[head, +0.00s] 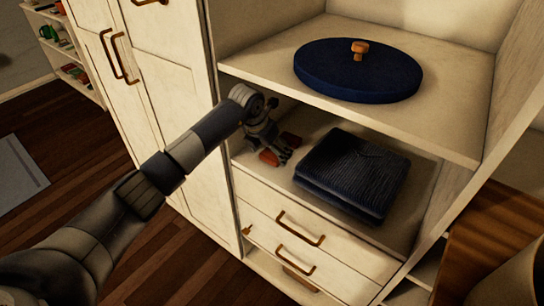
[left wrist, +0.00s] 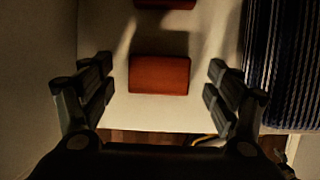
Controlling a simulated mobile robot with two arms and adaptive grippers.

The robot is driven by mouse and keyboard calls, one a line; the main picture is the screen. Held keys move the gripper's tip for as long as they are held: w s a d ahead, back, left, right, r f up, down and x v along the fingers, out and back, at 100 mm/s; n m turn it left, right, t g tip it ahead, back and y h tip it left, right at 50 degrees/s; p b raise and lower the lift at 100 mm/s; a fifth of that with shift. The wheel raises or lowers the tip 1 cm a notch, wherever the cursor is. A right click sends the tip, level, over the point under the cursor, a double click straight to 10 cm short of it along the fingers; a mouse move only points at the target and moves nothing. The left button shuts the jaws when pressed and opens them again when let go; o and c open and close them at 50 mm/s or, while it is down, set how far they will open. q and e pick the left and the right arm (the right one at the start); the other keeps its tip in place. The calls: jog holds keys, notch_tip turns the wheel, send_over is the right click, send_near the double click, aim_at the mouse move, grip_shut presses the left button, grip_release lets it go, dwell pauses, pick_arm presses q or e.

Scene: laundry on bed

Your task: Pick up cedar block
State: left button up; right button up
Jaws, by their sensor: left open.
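A reddish-brown cedar block (left wrist: 159,75) lies on the shelf near its front edge. In the head view it shows partly (head: 268,158) below my gripper. A second reddish block (head: 291,139) lies farther back; its edge shows at the top of the left wrist view (left wrist: 165,3). My left gripper (head: 275,147) reaches into the lower shelf space above the front block. In the left wrist view, its open fingers (left wrist: 162,84) stand on either side of that block, with gaps on both sides. The gripper is empty. My right gripper is not in view.
A folded dark blue striped cloth (head: 352,175) lies right of the blocks, also in the left wrist view (left wrist: 286,65). The upper shelf (head: 455,130) overhangs, bearing a round blue thing (head: 340,75) with a wooden knob. The cabinet's side panel is close on the left.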

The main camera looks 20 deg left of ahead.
pick_arm(q)
jog(key=shift+w+f, duration=0.1)
jog(key=shift+f, duration=0.4)
jog(key=c, duration=1)
jog(key=shift+o, duration=0.2)
jog(key=shift+r, duration=0.5)
jog(key=shift+a+r, duration=0.1)
jog(key=shift+r, duration=0.1)
jog(key=s+a+b, duration=0.1)
jog(key=s+a, duration=0.2)
jog(key=s, duration=0.5)
jog(key=s+a+b, duration=0.2)
jog(key=s+a, duration=0.1)
jog(key=s, duration=0.6)
